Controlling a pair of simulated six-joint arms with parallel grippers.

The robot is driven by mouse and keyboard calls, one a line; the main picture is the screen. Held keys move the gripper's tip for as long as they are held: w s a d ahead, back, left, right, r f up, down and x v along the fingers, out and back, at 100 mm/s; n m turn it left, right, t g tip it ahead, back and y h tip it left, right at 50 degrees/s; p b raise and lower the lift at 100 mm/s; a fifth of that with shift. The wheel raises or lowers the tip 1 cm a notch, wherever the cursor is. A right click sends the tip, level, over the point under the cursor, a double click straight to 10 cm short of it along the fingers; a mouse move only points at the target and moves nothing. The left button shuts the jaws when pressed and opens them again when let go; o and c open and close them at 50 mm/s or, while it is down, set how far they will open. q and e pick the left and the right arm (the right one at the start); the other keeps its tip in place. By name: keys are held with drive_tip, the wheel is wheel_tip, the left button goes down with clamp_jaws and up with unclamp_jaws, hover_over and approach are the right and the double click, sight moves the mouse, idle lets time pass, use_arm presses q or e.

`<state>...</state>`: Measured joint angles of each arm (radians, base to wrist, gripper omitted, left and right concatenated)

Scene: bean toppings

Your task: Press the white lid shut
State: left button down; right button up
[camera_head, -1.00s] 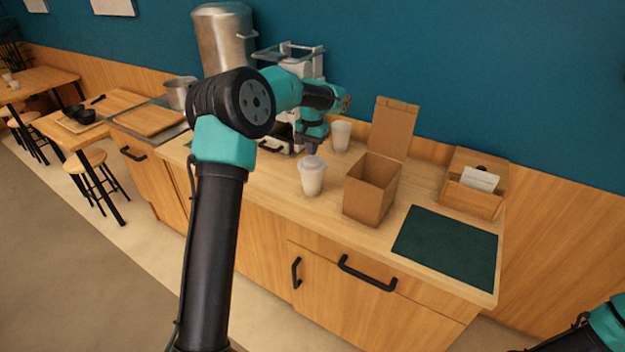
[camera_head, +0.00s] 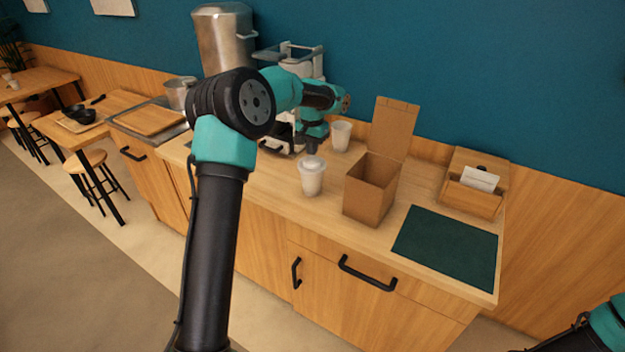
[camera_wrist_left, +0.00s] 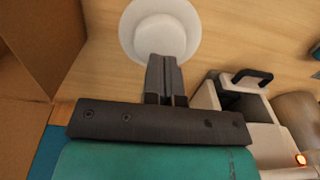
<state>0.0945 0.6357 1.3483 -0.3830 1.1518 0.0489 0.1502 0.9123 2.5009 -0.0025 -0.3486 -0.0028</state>
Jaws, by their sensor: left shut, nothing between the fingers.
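The white lid (camera_head: 312,162) sits on top of a white cup (camera_head: 311,182) on the wooden counter. In the left wrist view the lid (camera_wrist_left: 160,32) is a white disc with a raised round middle. My left gripper (camera_head: 313,147) is shut and empty, just above the lid in the head view. In the left wrist view its closed fingertips (camera_wrist_left: 166,62) overlap the lid's near edge. I cannot tell whether they touch it. My right gripper is out of view; only part of my right arm shows at the lower right.
An open cardboard box (camera_head: 369,190) stands right of the cup. A second white cup (camera_head: 341,134) stands behind. A dark green mat (camera_head: 446,246) lies at the right, with a wooden holder (camera_head: 474,190) behind it. A coffee machine (camera_head: 292,62) is at the back left.

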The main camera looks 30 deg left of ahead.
use_arm(q)
drive_tip(key=shift+f, duration=1.25)
idle(0.4)
drive_tip(key=shift+r, duration=2.75)
